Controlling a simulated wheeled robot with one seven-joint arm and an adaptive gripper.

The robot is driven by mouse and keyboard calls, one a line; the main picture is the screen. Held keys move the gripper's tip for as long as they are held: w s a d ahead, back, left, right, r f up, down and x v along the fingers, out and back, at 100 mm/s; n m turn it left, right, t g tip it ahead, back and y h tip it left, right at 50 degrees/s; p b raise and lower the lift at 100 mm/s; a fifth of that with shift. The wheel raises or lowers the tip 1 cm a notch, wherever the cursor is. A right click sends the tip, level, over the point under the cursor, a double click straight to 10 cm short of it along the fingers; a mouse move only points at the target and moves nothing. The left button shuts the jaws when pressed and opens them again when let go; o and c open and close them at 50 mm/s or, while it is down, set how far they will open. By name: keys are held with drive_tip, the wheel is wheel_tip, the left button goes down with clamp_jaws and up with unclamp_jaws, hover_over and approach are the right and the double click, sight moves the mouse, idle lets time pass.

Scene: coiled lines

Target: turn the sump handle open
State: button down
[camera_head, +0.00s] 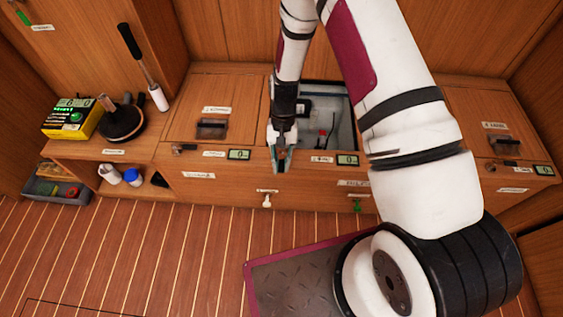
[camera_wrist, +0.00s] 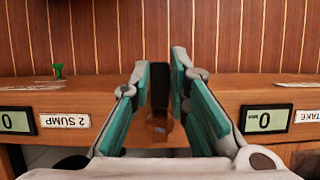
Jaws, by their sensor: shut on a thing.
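My gripper (camera_head: 282,160) is at the front ledge of the middle open compartment, pointing down. In the wrist view my gripper (camera_wrist: 159,80) has its teal fingers on both sides of the sump handle (camera_wrist: 160,85), a dark grip over a brass-coloured base. The handle's grip points towards the floor side, out over the ledge's front edge. The fingers are closed on it. In the head view my gripper hides the handle. The "2 SUMP" label (camera_wrist: 65,121) is beside it, also in the head view (camera_head: 321,159). The sump display (camera_wrist: 15,121) reads 0.
Similar handles are at the left (camera_head: 183,147) and right (camera_head: 490,165) compartments. A white pull (camera_head: 266,200) and a green one (camera_head: 357,203) hang below the ledge. The striped floor (camera_head: 130,250) is mostly clear.

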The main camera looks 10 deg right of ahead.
sight(282, 156)
drive_tip(key=c, duration=1.5)
unclamp_jaws()
drive_tip(key=shift+v, duration=6)
